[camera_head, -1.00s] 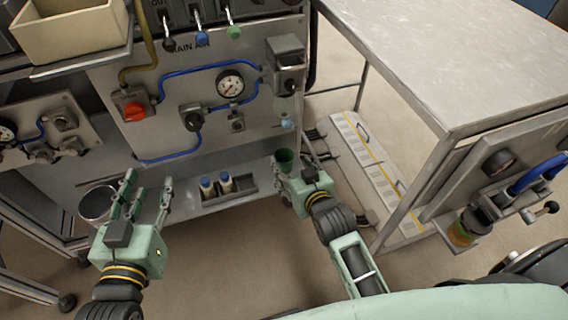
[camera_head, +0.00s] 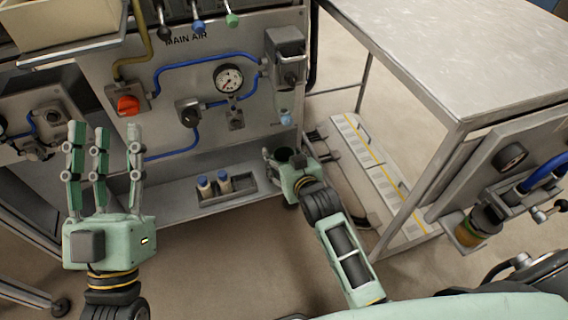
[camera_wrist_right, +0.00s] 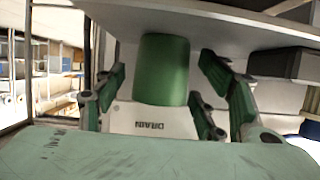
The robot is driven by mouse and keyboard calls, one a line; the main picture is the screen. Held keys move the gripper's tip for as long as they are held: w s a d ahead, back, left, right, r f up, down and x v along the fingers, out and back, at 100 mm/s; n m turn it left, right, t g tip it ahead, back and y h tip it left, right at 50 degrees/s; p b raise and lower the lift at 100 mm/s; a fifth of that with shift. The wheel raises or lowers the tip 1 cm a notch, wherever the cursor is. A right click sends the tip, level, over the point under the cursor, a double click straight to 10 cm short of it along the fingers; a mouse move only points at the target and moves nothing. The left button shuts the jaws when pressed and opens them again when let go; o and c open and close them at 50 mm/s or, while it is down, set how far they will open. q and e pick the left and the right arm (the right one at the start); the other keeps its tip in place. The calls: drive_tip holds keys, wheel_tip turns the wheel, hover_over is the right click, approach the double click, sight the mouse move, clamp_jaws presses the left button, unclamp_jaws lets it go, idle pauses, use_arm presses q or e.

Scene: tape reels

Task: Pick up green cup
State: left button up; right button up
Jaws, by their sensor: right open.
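The green cup (camera_wrist_right: 164,72) stands upright in the middle of the right wrist view, above a white panel lettered DRAIN. My right gripper (camera_wrist_right: 165,95) is open, with its green fingers on both sides of the cup and gaps showing between them and it. In the head view only the cup's dark green rim (camera_head: 284,154) shows, largely hidden by my right gripper (camera_head: 285,160) at the shelf's right end. My left gripper (camera_head: 103,160) is open and empty, its fingers pointing up, in front of the panel's left side.
The panel behind has a gauge (camera_head: 228,78), blue hoses and a red knob (camera_head: 128,105). A metal table (camera_head: 450,60) stands at the right. A dark box (camera_wrist_right: 280,64) is beside the cup.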

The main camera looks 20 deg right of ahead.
use_arm(q)
drive_tip(key=shift+s+r+t, duration=0.25)
drive_tip(key=shift+r+t, duration=0.05)
drive_tip(key=shift+r, duration=0.05)
use_arm(e)
drive_tip(key=shift+w, duration=0.15)
drive_tip(key=c, duration=1.1)
use_arm(q)
drive_tip(key=shift+w+f, duration=0.1)
